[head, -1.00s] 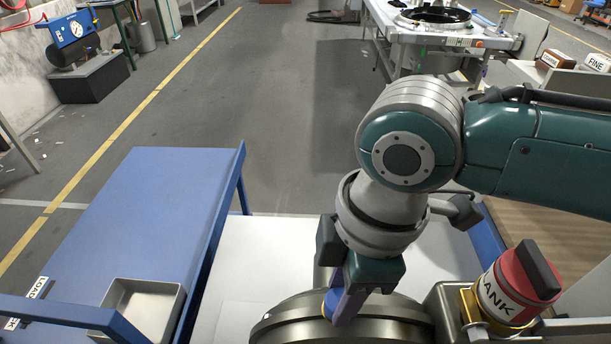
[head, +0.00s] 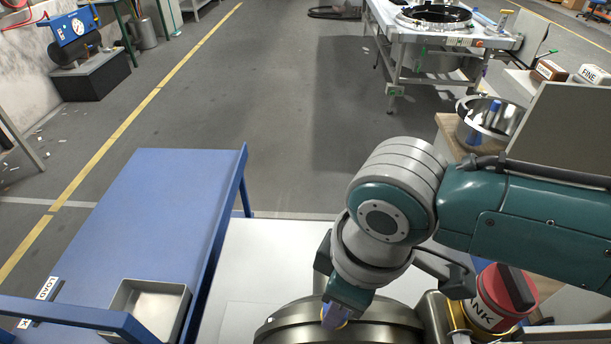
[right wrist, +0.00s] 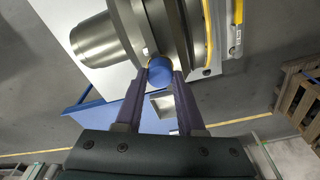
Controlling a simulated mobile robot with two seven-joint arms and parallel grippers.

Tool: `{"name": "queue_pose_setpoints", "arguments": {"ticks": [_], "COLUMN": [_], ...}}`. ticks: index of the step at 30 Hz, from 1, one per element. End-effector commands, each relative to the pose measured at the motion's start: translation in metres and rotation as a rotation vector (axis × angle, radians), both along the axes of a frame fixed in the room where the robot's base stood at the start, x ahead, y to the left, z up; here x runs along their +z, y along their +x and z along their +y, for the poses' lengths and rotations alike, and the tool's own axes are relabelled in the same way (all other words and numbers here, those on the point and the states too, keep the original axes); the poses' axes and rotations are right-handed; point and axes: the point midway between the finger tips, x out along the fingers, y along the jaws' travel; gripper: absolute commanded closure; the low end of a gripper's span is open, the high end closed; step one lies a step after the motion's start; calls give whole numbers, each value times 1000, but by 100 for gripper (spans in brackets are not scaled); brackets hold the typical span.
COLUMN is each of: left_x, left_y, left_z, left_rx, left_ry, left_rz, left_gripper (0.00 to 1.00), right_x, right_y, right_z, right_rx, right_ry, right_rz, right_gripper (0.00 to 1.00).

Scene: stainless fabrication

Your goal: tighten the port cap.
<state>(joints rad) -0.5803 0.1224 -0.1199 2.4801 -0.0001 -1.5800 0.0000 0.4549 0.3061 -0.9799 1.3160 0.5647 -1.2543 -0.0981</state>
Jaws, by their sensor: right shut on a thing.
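The port cap (right wrist: 160,71) is a small blue cylinder at the side of a round grey metal vessel (right wrist: 183,30) in the right wrist view. My right gripper (right wrist: 163,77) has its two purple fingers closed on either side of the cap. In the head view my right gripper (head: 334,318) reaches down to the vessel's rim (head: 290,325) at the bottom centre, and its fingers largely hide the cap. Whether the cap is fully seated cannot be told. My left gripper is in neither current view.
A red and white canister (head: 495,300) stands close to the right of the vessel, beside my right arm. A blue cart (head: 150,210) with a grey metal tray (head: 150,305) is on the left. A steel bowl (head: 490,125) stands at the back right.

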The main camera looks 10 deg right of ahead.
Motion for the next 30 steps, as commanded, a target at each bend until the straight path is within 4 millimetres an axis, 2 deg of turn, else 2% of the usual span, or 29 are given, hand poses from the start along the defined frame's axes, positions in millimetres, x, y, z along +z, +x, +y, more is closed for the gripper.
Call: {"name": "queue_pose_setpoints", "arguments": {"ticks": [2, 3, 12, 22, 26, 30], "left_x": [0, 0, 0, 1, 4, 6], "left_y": [0, 0, 0, 0, 0, 0], "left_z": [0, 1, 1, 0, -1, -2], "left_rx": [-1, -1, -2, 0, 3, 4], "left_ry": [2, 2, 3, 0, -4, -7], "left_rz": [0, 0, 0, 0, 0, 0], "left_gripper": [50, 50, 50, 50, 50, 50], "right_x": [2, 2, 1, 5, 21, 47], "right_y": [0, 0, 0, 0, -1, -2], "right_z": [2, 2, 1, 0, -1, -4], "right_rx": [2, 2, 4, 4, 5, 5], "right_ry": [5, 5, 3, 2, 4, 4], "right_rz": [0, 0, 0, -1, -3, -4], "right_gripper": [100, 61, 27, 27, 27, 27]}}
